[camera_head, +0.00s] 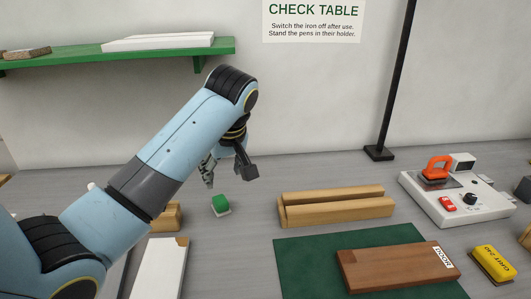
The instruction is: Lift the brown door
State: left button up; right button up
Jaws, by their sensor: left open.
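A flat brown board (388,268), which fits the brown door, lies on the dark green mat (300,264) at the lower right. It has a white printed label near its right end. My left gripper (227,172) is open and empty. It hangs above the grey table, up and to the left of the board and well apart from it. My right gripper is out of view.
A grooved wooden block (336,206) lies behind the mat. A small green-topped block (221,204) sits below my left gripper. A white device (462,205) with an orange handle and a yellow block (492,264) stand at the right. A white board (160,268) lies at the left.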

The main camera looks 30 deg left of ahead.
aim_at(363, 270)
jog(key=k, duration=1.5)
